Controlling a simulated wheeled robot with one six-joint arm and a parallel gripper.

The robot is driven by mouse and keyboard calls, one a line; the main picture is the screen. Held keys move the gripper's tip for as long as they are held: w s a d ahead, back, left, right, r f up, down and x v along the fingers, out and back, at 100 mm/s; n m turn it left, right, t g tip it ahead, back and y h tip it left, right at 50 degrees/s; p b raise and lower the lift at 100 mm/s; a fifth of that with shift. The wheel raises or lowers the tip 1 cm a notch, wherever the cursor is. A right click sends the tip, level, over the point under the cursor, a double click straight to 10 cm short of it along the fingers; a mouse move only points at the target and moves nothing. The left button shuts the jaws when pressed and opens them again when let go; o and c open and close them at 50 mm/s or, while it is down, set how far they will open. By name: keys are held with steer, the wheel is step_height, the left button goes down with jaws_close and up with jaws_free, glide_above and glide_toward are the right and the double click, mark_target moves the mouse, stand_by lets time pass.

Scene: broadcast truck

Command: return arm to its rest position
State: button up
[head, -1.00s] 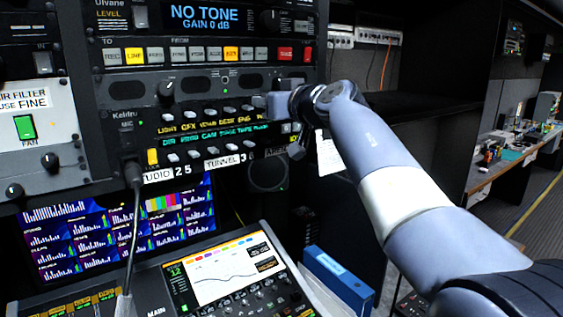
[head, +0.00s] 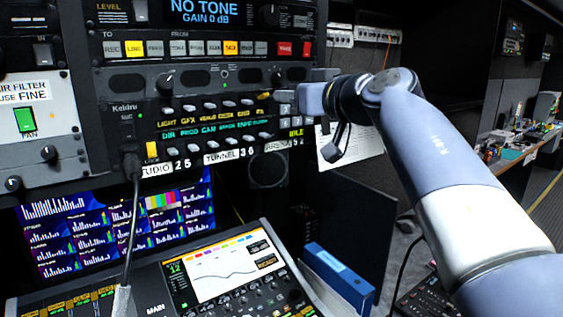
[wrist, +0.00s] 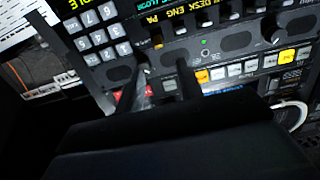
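My arm reaches in from the right in the head view, in front of the equipment rack. My gripper (head: 284,103) is small and partly turned away there, at the right end of the intercom panel (head: 205,128). In the wrist view my gripper (wrist: 161,68) shows two dark fingers standing apart, with nothing between them. Panel switches and buttons show behind the fingers. I cannot tell the exact gap between the fingertips and the panel.
The rack panel with coloured buttons (head: 198,48) is close to my gripper. Below are a mixing console (head: 225,275), a blue binder (head: 338,277) and a cable (head: 133,220). A paper sheet (head: 352,145) hangs behind my arm. An aisle and a workbench (head: 515,148) lie at right.

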mark_target(266, 96)
steer(key=p+x, duration=0.1)
steer(key=x, duration=0.8)
steer(key=shift+w+f, duration=0.1)
steer(key=shift+w, duration=0.15)
steer(key=shift+f, duration=0.15)
steer(key=shift+s+d+t+y, duration=0.1)
steer(key=shift+s+t+y, duration=0.2)
steer(key=shift+t, duration=0.1)
steer(key=shift+w, duration=0.15)
steer(key=shift+f, duration=0.15)
steer(key=shift+f+t+y, duration=0.4)
steer(key=shift+t+y, duration=0.15)
steer(key=shift+t, duration=0.25)
steer(key=shift+f+t+y, duration=0.4)
steer(key=shift+t+y, duration=0.15)
steer(key=shift+t, duration=0.25)
steer(key=shift+b, duration=0.3)
